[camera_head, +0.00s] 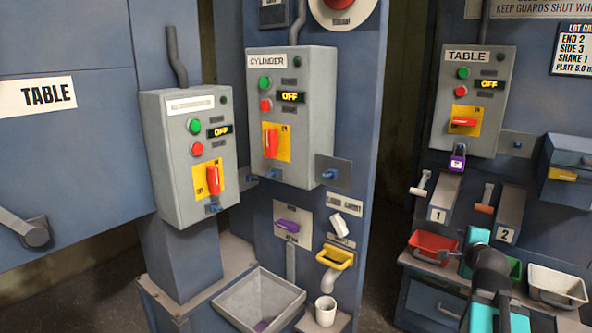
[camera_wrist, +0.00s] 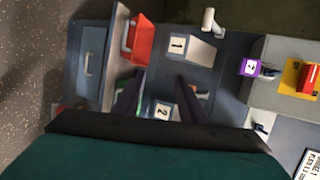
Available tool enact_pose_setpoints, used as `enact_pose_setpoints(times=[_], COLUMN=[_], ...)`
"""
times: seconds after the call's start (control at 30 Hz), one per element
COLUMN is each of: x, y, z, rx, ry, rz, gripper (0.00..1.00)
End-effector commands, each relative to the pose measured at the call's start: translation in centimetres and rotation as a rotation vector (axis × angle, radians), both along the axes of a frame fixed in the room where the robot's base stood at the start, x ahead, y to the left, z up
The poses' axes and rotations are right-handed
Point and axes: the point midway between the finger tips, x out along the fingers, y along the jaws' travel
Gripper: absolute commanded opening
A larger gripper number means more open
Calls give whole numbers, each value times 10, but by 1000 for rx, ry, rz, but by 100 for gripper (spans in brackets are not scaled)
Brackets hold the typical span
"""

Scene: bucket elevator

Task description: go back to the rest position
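My gripper (camera_wrist: 160,80) shows in the wrist view as two dark fingers set apart with nothing seen between them. They lie over the bench front, between the red bin (camera_wrist: 138,38) and the slots marked 1 (camera_wrist: 192,47) and 2 (camera_wrist: 163,110). In the head view my teal and black arm (camera_head: 488,265) stands at the lower right, in front of the bins; its fingertips cannot be made out there.
The red bin (camera_head: 433,243) and white bin (camera_head: 557,287) flank my arm; a green bin (camera_head: 515,269) is partly hidden. A purple padlock (camera_head: 457,160) hangs under the right TABLE switch box (camera_head: 474,95).

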Motion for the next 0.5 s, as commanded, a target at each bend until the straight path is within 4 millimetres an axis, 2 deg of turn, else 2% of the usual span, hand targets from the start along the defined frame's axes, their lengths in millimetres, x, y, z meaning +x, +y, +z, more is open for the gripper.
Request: enact_pose_setpoints(times=[0.2, 0.5], x=[16, 19], y=[44, 105], z=[-61, -146], rx=[31, 45], ry=[110, 272], rz=[73, 183], gripper=[38, 38])
